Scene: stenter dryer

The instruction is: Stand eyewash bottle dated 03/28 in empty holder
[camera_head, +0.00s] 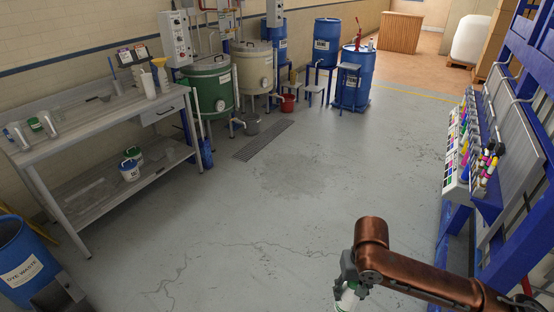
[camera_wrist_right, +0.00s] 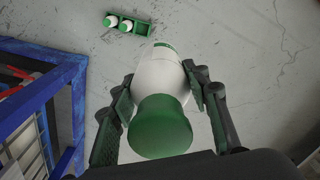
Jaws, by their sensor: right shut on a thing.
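My right gripper (camera_head: 349,281) is shut on an eyewash bottle (camera_head: 346,299) low at the front right of the head view. In the right wrist view the bottle (camera_wrist_right: 161,82) has a white body and a wide green cap that faces the camera. The gripper's fingers (camera_wrist_right: 157,88) sit on both sides of the body. The date on the bottle cannot be read. A green holder (camera_wrist_right: 143,28) lies beyond the bottle at the top of the wrist view. Two white-and-green bottles stand at its left and middle; its right end looks empty. My left gripper is not in view.
A blue rack (camera_head: 455,222) stands at the right of the head view. A workbench (camera_head: 84,124) is on the left. The middle floor is clear.

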